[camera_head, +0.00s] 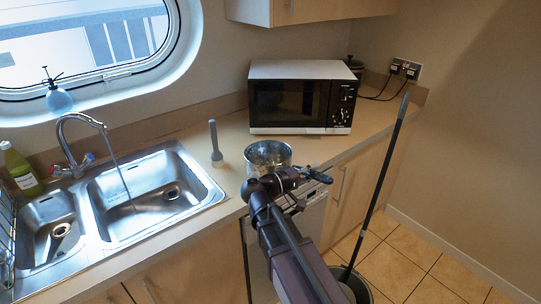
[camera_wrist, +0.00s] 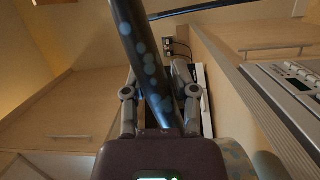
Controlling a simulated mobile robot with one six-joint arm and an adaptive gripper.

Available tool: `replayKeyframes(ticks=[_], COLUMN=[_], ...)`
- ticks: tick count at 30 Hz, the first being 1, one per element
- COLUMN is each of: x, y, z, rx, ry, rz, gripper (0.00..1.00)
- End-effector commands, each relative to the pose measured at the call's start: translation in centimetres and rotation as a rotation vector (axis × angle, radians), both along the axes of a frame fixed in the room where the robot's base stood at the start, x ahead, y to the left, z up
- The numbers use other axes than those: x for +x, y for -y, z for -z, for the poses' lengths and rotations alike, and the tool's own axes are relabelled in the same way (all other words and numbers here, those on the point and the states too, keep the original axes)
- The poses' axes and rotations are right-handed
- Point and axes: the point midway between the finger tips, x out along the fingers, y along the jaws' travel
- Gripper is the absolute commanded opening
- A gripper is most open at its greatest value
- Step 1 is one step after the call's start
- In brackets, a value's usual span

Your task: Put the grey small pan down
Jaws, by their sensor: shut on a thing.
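The grey small pan (camera_head: 268,155) is a shiny round metal pan near the counter's front edge, in front of the microwave. My gripper (camera_head: 291,182) is just in front of it, at the pan's near right side. In the wrist view my gripper (camera_wrist: 158,75) has its fingers on both sides of a dark, spotted bar (camera_wrist: 142,52), which looks like the pan's handle. I cannot tell whether the pan's base touches the counter, as my gripper and arm hide part of it.
A microwave (camera_head: 302,97) stands behind the pan. A grey upright utensil (camera_head: 215,146) stands on the counter (camera_head: 232,139) to the left, beside the double sink (camera_head: 150,190). A mop handle (camera_head: 385,170) rises from a bucket (camera_head: 348,284) on the right.

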Motion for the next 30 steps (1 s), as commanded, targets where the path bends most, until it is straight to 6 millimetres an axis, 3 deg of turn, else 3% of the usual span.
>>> replayKeyframes(ticks=[4, 11, 23, 30], x=[-1.7, -2.5, -2.2, -0.2], y=[0.5, 0.7, 0.6, 0.6], z=[-0.1, 0.0, 0.0, 0.2], rx=[0.016, 0.024, 0.023, 0.023], ry=[0.025, 0.036, 0.036, 0.036], rz=[0.066, 0.101, 0.100, 0.101], gripper=[0.00, 0.00, 0.00, 0.00])
